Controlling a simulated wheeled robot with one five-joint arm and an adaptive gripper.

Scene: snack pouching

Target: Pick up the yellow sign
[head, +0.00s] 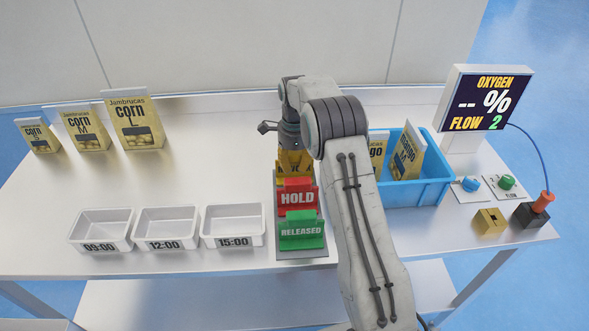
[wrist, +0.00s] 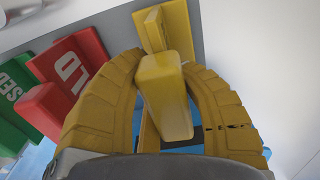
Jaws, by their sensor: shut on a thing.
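The yellow sign (head: 291,168) is at the back of the sign rack, behind the red HOLD sign, and my arm partly covers it in the head view. In the wrist view the yellow sign (wrist: 165,95) lies between the two curved fingers of my gripper (wrist: 163,75), which are shut on its block-shaped upper part. I cannot tell whether the sign is clear of the rack. In the head view most of my gripper is hidden behind the arm.
The red HOLD sign (head: 297,196) and green RELEASED sign (head: 301,231) stand close in front. A blue bin (head: 440,180) with pouches is right of my arm. White trays (head: 167,228) and corn pouches (head: 135,122) are on the left. An oxygen display (head: 485,100) stands at right.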

